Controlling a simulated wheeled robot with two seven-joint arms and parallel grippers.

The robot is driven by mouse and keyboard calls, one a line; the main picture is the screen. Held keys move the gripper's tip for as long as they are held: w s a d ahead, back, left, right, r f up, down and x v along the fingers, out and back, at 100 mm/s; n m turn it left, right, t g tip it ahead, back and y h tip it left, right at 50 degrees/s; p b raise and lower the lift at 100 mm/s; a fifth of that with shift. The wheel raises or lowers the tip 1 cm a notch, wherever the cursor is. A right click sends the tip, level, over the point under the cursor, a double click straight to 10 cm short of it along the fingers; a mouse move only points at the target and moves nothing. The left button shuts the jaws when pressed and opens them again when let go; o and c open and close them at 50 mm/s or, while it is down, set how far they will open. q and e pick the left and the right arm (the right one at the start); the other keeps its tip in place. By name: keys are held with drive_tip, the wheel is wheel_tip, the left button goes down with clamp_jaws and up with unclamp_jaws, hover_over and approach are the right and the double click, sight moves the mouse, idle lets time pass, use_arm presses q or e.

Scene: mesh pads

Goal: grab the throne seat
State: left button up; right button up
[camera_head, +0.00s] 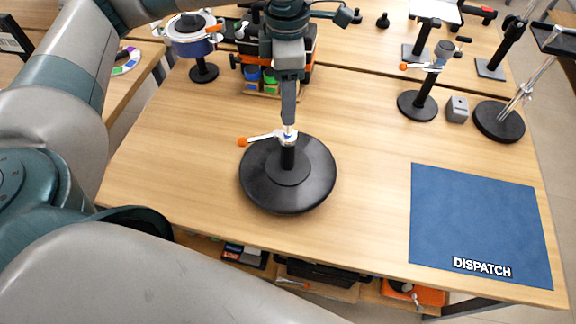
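No thing here is plainly marked as the throne seat. A stand with a wide round black base (262,190) is on the wooden table below my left gripper. It has a short black post with a silver collar and an orange-tipped lever (243,142) pointing left. My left gripper (289,122) points straight down, its tips at or just above the collar. The fingers line up one behind the other, so I cannot tell their gap or whether they touch the collar. My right gripper is not in view.
A blue DISPATCH mat (475,220) lies empty at the right. Smaller stands (418,105), a grey block (457,109) and a round-based rod stand (499,122) are at back right. A blue-ringed stand (192,42) is at back left. The table around the black base is clear.

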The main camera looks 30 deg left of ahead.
sight(288, 129)
use_arm(q)
wheel_tip(288, 129, down, 4)
drive_tip(key=shift+r+p, duration=0.1)
drive_tip(key=shift+p, duration=0.45)
drive_tip(key=shift+f, duration=0.45)
drive_tip(key=shift+f+p, duration=0.35)
drive_tip(key=shift+p, duration=0.2)
drive_tip(key=f+p, duration=0.1)
drive_tip(key=f, duration=0.1)
drive_tip(key=f+p, duration=0.1)
drive_tip(key=shift+s+d+f, duration=0.15)
drive_tip(key=shift+s+f, duration=0.05)
drive_tip(key=shift+f, duration=0.55)
drive_tip(key=shift+c, duration=0.3)
clamp_jaws()
drive_tip(key=shift+w+r, duration=0.1)
